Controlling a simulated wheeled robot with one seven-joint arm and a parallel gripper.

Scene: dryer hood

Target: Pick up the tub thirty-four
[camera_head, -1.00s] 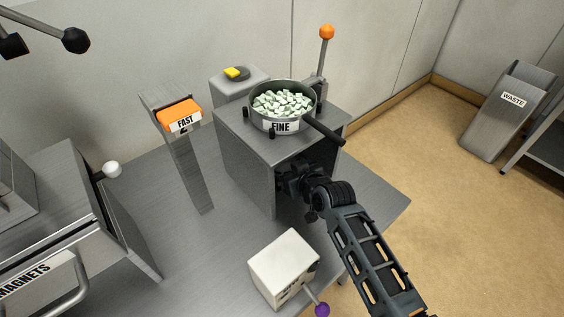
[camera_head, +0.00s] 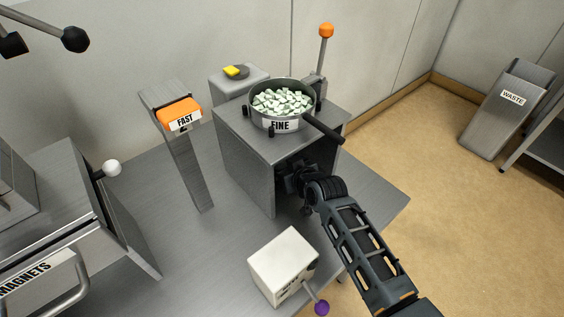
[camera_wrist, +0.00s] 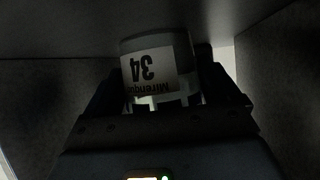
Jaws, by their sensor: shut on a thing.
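The tub thirty-four (camera_wrist: 158,62) shows in the wrist view, with a white label reading "34" that appears upside down there. My gripper (camera_wrist: 160,90) is shut on the tub, with one dark finger on each side of it. In the head view my gripper (camera_head: 297,177) reaches into the open space under the grey metal stand (camera_head: 243,160). The tub is hidden by the stand and my arm in the head view. I cannot tell whether it touches the surface beneath it.
A pan of pale cubes labelled FINE (camera_head: 282,107) sits on the stand, its dark handle (camera_head: 323,127) jutting above my arm. A white box with a purple knob (camera_head: 284,266) stands in front. The orange FAST button post (camera_head: 180,113) is to the left. Dark side walls closely flank my gripper.

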